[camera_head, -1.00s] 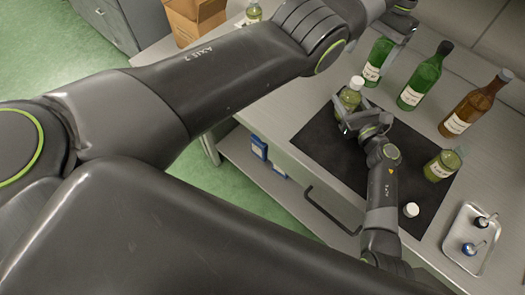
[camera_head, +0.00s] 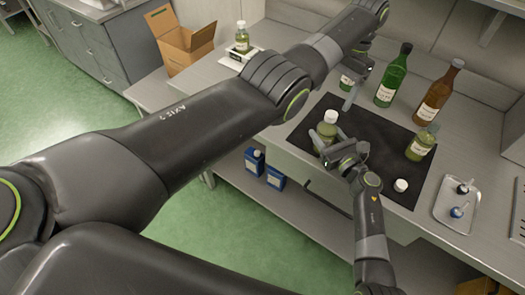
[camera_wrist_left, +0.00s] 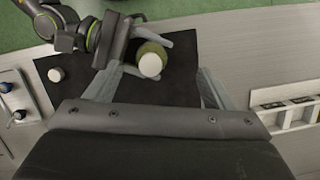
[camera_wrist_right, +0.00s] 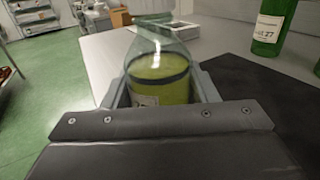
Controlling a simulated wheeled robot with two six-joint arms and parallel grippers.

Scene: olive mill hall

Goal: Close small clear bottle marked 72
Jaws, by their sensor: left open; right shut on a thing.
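A small clear bottle (camera_head: 327,131) of yellow-green oil with a white cap (camera_head: 331,117) on top stands upright in my right gripper (camera_head: 323,152), which is shut around its body. It also fills the middle of the right wrist view (camera_wrist_right: 160,78); its label is too small to read. My left gripper (camera_head: 353,92) is open and empty just behind the capped bottle. In the left wrist view, the cap (camera_wrist_left: 150,65) shows between the spread fingers. Another small clear bottle (camera_head: 421,146) stands on the mat's right, its number unreadable. A loose white cap (camera_head: 401,185) lies on the mat.
A dark mat (camera_head: 380,157) covers part of the bench. Green (camera_head: 393,80) and brown (camera_head: 438,95) bottles stand behind it. A metal tray (camera_head: 447,212) with small tools is on the right. Another small bottle (camera_head: 242,38) stands at the back left, near a cardboard box (camera_head: 185,50).

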